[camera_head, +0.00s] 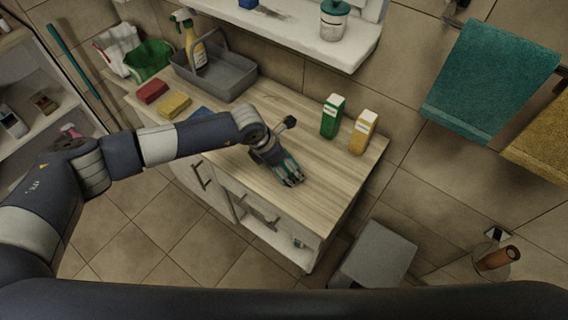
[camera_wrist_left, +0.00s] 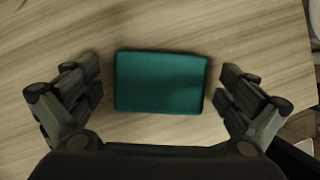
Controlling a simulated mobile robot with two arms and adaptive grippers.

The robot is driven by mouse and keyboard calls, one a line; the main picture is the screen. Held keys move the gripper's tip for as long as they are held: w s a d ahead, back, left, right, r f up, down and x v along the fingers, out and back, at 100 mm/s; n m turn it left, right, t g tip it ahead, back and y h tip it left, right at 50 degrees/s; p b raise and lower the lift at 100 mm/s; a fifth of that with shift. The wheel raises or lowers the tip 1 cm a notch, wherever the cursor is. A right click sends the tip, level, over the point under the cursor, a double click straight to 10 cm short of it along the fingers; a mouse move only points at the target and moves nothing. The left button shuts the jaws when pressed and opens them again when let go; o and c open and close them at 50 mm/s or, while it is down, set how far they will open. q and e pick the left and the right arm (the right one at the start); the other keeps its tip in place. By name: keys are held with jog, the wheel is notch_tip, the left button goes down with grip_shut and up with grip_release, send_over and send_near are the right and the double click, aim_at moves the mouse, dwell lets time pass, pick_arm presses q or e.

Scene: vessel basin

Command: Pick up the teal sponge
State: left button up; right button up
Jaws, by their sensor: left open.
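The teal sponge (camera_wrist_left: 160,82) is a flat rectangular block lying on the wooden counter top. In the left wrist view it sits between the spread fingers of my left gripper (camera_wrist_left: 160,95), with a gap on both sides. In the head view my left gripper (camera_head: 289,176) is over the front right part of the counter, and a little teal (camera_head: 287,167) shows at its fingers, mostly hidden by them. My left gripper is open and empty. My right gripper is not in view.
On the counter (camera_head: 325,190) stand a green carton (camera_head: 332,117), a yellow carton (camera_head: 363,133) and a grey caddy (camera_head: 222,78). A red sponge (camera_head: 152,91), a yellow sponge (camera_head: 174,105) and a blue item (camera_head: 201,113) lie left. A shelf (camera_head: 290,32) overhangs the back.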

pick_arm(q)
jog(key=c, duration=0.9)
jog(key=shift+c, duration=0.2)
jog(key=shift+w+r+b, duration=0.1)
jog(key=shift+r+b, duration=0.5)
jog(key=shift+r, duration=0.25)
jog(key=shift+r+b, duration=0.65)
jog(key=shift+r, duration=0.15)
jog(key=s+a+r+b, duration=0.1)
jog(key=s+a+b, duration=0.1)
jog(key=s, duration=0.6)
jog(key=s+a+b, duration=0.2)
jog(key=s, duration=0.5)
jog(key=shift+s+r+b, duration=0.35)
jog(key=shift+r+b, duration=0.05)
